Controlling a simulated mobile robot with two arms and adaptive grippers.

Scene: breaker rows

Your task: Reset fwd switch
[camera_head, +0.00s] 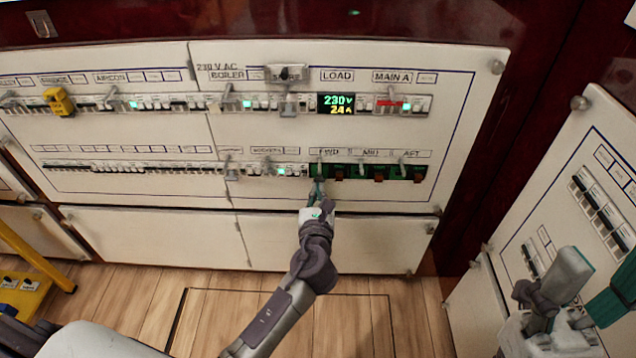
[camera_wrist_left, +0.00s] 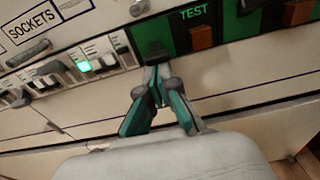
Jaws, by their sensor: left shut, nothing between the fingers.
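The green fwd breaker module (camera_head: 326,171) sits below the FWD label, at the left end of the green group in the lower row. In the left wrist view its dark switch lever (camera_wrist_left: 153,52) stands left of a brown block (camera_wrist_left: 202,37) under the word TEST. My left gripper (camera_head: 316,188) is shut and empty, its fingertips just below the lever. In the wrist view the fingertips (camera_wrist_left: 157,80) nearly meet the lever; I cannot tell whether they touch. My right gripper (camera_head: 588,280) is at the lower right, fingers apart, away from the panel.
More green breakers (camera_head: 378,171) stand to the right under MID and AFT. White sockets breakers (camera_wrist_left: 97,60) with a lit green lamp are to the left. A lit display (camera_head: 336,104) is above. A second panel (camera_head: 590,200) angles in at right; a yellow stool (camera_head: 25,290) stands at left.

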